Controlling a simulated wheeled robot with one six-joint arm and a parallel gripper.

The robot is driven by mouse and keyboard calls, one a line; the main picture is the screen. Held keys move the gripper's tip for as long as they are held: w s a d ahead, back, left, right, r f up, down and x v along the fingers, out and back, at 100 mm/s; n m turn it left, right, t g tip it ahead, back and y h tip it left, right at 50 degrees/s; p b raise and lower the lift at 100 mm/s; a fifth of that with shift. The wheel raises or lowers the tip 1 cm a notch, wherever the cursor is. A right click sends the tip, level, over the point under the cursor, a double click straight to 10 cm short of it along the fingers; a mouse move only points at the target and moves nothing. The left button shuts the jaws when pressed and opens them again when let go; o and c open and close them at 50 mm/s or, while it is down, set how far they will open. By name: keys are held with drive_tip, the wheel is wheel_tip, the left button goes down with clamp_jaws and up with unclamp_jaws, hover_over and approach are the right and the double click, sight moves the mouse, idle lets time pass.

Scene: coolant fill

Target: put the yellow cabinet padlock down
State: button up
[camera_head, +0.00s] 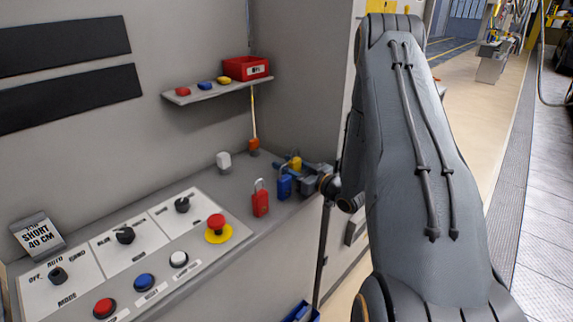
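The yellow cabinet padlock (295,163) shows as a small yellow piece at the far right end of the grey console ledge, partly hidden by my gripper. My gripper (290,171) reaches in from the right, with dark fingers on both sides of the yellow padlock, and appears shut on it. Whether the padlock's underside touches the ledge is hidden. A blue padlock (284,187) stands just in front of the gripper, and a red padlock (260,203) with its shackle up stands to its left.
The ledge (235,190) also holds a white knob-like piece (223,161) and an orange-topped piece (254,145). A wall shelf (217,91) above carries a red bin (246,68) and small coloured items. The control panel has a red emergency button (216,223). A blue bin (301,312) is below.

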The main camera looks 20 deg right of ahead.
drive_tip(key=shift+o, duration=1.3)
drive_tip(key=shift+r, duration=0.15)
drive_tip(key=b+v, duration=0.3)
drive_tip(key=v, duration=0.9)
